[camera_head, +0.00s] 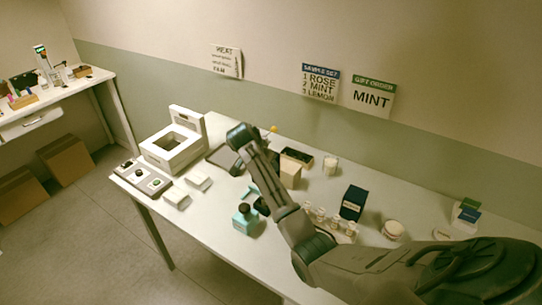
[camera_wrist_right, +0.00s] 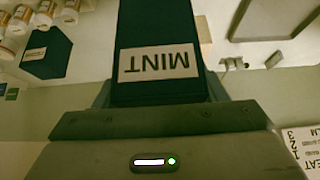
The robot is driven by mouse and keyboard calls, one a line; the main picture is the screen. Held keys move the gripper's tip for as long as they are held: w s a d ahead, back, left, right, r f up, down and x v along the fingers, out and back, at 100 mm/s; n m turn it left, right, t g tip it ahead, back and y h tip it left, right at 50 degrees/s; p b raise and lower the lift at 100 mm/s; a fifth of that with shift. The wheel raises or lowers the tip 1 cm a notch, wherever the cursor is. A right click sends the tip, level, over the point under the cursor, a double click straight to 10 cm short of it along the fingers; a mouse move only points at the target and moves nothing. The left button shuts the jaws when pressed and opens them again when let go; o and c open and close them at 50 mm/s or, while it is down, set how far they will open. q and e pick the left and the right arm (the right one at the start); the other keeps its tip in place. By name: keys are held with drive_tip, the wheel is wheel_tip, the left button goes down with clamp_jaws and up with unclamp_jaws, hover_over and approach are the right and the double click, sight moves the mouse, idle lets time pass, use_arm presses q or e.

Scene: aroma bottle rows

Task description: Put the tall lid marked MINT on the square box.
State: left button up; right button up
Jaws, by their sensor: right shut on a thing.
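The tall dark blue lid with the white MINT label (camera_wrist_right: 158,45) is between the fingers of my right gripper (camera_wrist_right: 160,92) in the wrist view; the label reads upside down there. The gripper is shut on it. In the head view my right arm reaches in from the right, and its forearm hides most of the gripper and lid. A beige box (camera_head: 290,174), which looks square, stands just right of the forearm. A beige patch (camera_wrist_right: 204,30) beside the lid in the wrist view may be this box. I cannot tell whether the lid touches it. My left gripper is not in view.
A dark labelled box (camera_head: 353,203) stands right, beside a row of small bottles (camera_head: 328,222). A white machine (camera_head: 172,152) stands left.

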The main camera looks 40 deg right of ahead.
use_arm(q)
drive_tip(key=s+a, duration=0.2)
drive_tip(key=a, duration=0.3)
use_arm(e)
drive_tip(key=shift+s+a+f+b, duration=0.1)
drive_tip(key=shift+a+f+b, duration=0.15)
drive_tip(key=shift+f+b, duration=0.25)
drive_tip(key=shift+s+a+f+b, duration=0.1)
drive_tip(key=shift+a+f+b, duration=0.15)
drive_tip(key=shift+f, duration=0.45)
drive_tip(key=shift+a+f+b, duration=0.1)
drive_tip(key=shift+f+b, duration=0.4)
drive_tip(key=shift+f, duration=0.75)
drive_tip(key=shift+f+b, duration=1.15)
drive_tip(key=shift+f, duration=1.65)
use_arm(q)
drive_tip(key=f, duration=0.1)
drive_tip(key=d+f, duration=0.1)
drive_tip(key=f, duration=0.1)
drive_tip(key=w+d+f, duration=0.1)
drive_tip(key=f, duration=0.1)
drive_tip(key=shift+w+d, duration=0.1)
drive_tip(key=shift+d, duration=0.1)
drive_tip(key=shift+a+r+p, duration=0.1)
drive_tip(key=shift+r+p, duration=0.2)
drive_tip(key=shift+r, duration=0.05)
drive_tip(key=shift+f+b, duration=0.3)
use_arm(e)
drive_tip(key=shift+f, duration=1.4)
